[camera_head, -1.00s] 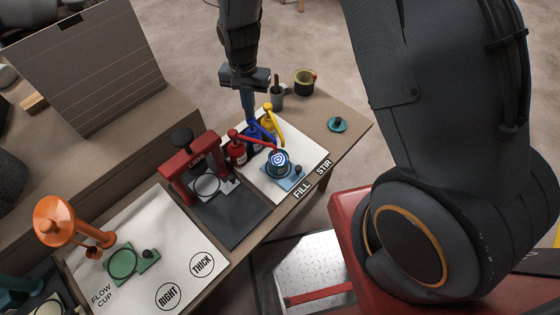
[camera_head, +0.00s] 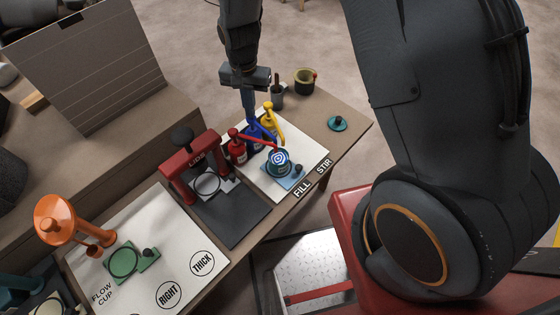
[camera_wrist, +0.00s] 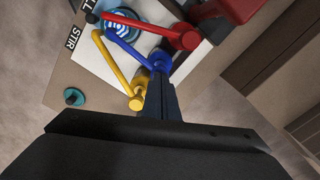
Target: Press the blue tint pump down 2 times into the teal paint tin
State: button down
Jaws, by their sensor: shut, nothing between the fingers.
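The blue tint pump (camera_head: 256,132) stands between the red and yellow pumps on the white mat. Its spout reaches toward the teal paint tin (camera_head: 289,168), which shows a blue-and-white spiral on top. In the wrist view, the blue pump head (camera_wrist: 160,60) is just beyond my fingertips and its spout points up-left to the tin (camera_wrist: 108,30). My gripper (camera_head: 250,117) is shut and empty, pointing down right over the blue pump head. The fingers (camera_wrist: 160,88) overlap the pump in both views, and I cannot tell whether they touch it. The blue bottle is mostly hidden.
The red pump (camera_head: 236,148) and yellow pump (camera_head: 268,120) stand close on both sides. A red press (camera_head: 190,165) is to the left. A grey cup (camera_head: 277,98), an olive pot (camera_head: 304,80) and a teal lid (camera_head: 337,124) stand behind. The table's right corner is mostly clear.

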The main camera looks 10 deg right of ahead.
jog(key=shift+f+b, duration=0.4)
jog(key=shift+f, duration=0.6)
jog(key=shift+r, duration=0.1)
jog(key=shift+r+p, duration=0.9)
jog(key=shift+r, duration=0.3)
jog(key=shift+r, duration=0.1)
jog(key=shift+r+p, duration=2)
jog(key=shift+r, duration=0.9)
